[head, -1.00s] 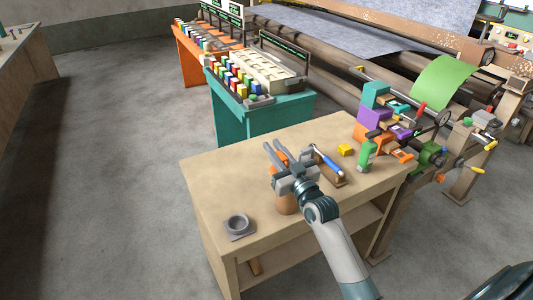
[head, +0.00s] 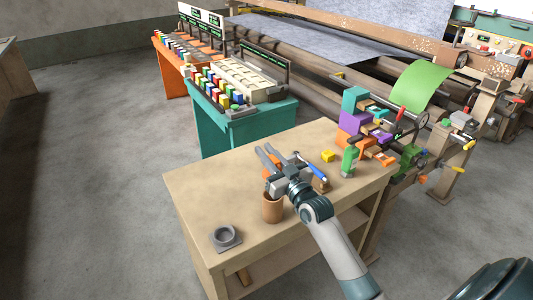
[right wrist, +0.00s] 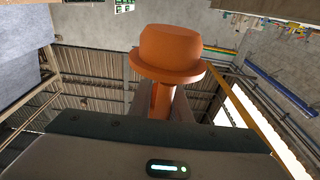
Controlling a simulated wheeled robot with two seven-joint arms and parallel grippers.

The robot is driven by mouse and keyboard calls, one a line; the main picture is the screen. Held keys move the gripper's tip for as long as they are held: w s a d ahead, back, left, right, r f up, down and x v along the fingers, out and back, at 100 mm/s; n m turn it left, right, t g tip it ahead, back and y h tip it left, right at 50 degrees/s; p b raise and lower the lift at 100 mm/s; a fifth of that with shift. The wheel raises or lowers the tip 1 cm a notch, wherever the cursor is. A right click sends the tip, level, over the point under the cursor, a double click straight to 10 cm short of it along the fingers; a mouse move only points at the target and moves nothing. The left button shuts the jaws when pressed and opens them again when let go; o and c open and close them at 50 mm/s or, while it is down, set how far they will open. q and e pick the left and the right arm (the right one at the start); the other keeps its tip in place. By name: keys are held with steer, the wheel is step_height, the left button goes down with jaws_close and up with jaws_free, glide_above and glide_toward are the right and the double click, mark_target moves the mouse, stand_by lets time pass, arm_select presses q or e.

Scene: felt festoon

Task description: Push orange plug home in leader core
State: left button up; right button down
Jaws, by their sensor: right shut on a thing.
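An orange plug with a rounded head and a wide flange (right wrist: 168,52) fills the upper middle of the right wrist view. My right gripper (head: 267,150) is shut on its narrower stem. In the head view the plug is a small orange patch (head: 275,159) between the fingers, above the wooden table. A brown upright cylinder (head: 272,209) stands just below and in front of the gripper, apart from the plug; I cannot tell whether it is the leader core. My left gripper is not in view.
On the table (head: 200,205) are a grey ring on a square base (head: 226,237), a blue-handled tool (head: 316,170) and a yellow block (head: 328,156). Coloured stacked blocks (head: 352,122) and a green sheet (head: 418,88) stand right.

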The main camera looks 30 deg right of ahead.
step_height(320, 180, down, 5)
steer(key=b, duration=0.3)
steer(key=shift+r, duration=0.15)
steer(key=shift+p, duration=0.6)
stand_by(1.7)
steer(key=shift+s+f+b, duration=0.1)
steer(key=shift+f+b, duration=1.15)
steer(key=shift+f, duration=0.7)
steer(key=c, duration=1.6)
jaws_free()
steer(key=shift+o, duration=0.2)
steer(key=shift+d, duration=0.1)
